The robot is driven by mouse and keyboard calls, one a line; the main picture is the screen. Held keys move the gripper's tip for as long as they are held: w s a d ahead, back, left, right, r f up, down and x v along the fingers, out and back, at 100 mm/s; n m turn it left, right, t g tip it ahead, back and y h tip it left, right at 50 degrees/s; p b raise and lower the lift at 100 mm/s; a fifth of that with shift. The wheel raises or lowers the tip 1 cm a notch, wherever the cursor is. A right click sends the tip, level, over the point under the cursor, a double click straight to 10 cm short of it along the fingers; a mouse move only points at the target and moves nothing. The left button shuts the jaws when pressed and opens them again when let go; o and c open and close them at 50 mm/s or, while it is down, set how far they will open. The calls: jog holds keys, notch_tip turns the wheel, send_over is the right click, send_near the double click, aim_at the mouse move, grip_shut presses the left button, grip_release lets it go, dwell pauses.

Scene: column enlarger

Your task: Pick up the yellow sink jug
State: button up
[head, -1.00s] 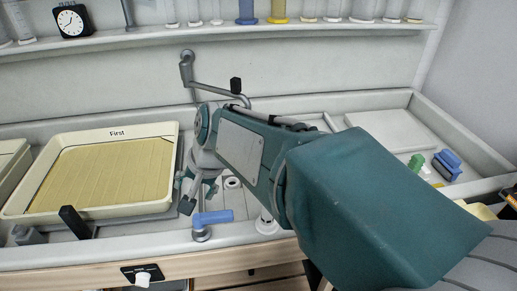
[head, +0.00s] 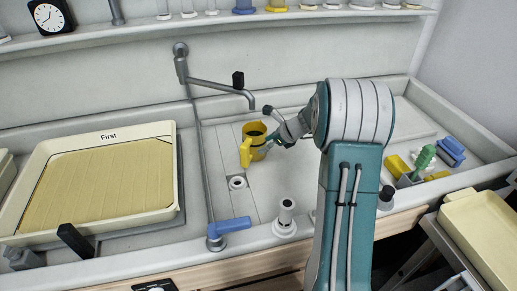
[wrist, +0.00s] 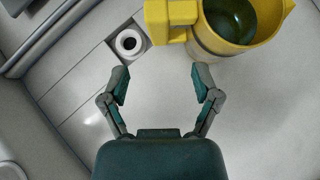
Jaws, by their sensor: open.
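A yellow jug (head: 256,139) stands upright in the sink, with its handle toward the front left in the head view. In the wrist view the jug (wrist: 203,42) is at the top right, cut off by the frame edge, with a dark green inside and its handle pointing left. My gripper (wrist: 162,78) is open and empty in the wrist view, its two fingers apart just below the handle and the jug's wall. In the head view my gripper (head: 272,141) is at the jug's right side, and its fingertips are partly hard to make out.
A grey faucet (head: 215,86) reaches over the sink behind the jug. A drain (head: 237,183) lies in front of it. A cream tray (head: 172,190) labelled First is at left. A blue-handled tap (head: 230,225) stands at the front rim. Green, yellow and blue items (head: 424,160) sit at right.

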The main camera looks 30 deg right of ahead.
aim_at(249, 152)
jog(key=x, duration=1)
jog(key=shift+w+a+f, duration=0.2)
jog(key=shift+a+f, duration=0.05)
jog(key=shift+a, duration=0.05)
jog(key=shift+r, duration=0.1)
grip_shut()
